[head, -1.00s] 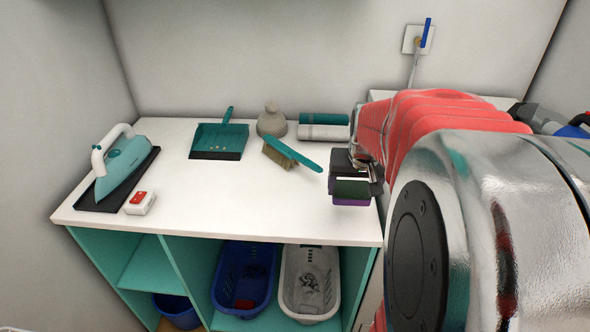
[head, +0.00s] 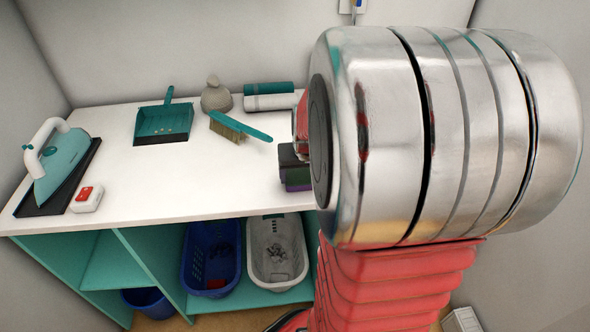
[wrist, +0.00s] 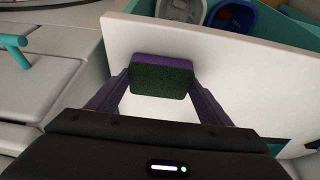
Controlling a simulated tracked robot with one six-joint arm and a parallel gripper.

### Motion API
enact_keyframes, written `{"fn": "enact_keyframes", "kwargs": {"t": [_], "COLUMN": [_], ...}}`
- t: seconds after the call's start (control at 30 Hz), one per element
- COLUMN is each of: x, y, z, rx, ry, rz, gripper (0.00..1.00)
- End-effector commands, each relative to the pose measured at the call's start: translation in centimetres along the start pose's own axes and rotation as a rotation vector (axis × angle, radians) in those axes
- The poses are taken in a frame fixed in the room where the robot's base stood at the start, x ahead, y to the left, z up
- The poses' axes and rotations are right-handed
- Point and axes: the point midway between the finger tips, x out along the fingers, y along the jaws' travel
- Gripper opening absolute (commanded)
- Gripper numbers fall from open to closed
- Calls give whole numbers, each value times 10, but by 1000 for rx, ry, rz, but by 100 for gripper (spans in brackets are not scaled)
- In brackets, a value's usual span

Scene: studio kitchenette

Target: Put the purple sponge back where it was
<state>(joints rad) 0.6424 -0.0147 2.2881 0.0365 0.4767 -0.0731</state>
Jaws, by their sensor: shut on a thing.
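The purple sponge (wrist: 161,76) has a dark green scouring face and a purple edge. In the wrist view it sits between the two fingers of my gripper (wrist: 160,88), which is shut on it. In the head view the purple sponge (head: 297,187) shows as a purple strip under my dark gripper (head: 290,165), near the right end of the white worktop (head: 180,195). My arm hides part of the gripper and the worktop's right end there. I cannot tell whether the sponge touches the worktop.
A brush (head: 240,127), dustpan (head: 164,122), grey stone-like object (head: 215,96) and rolls (head: 269,96) lie towards the back. An iron (head: 62,160) and a red-and-white box (head: 87,198) are at left. Baskets (head: 277,250) stand below. The worktop's front middle is clear.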

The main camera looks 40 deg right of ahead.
Motion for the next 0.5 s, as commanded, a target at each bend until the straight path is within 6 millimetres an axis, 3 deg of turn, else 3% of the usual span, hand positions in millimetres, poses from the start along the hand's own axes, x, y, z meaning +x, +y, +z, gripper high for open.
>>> {"fn": "enact_keyframes", "kwargs": {"t": [0.37, 0.4, 0.5], "x": [3, 3, 3], "y": [0, 0, 0], "z": [1, 1, 1], "rx": [1, 1, 1], "ry": [1, 1, 1], "rz": [0, 0, 0], "gripper": [52, 75, 82]}}
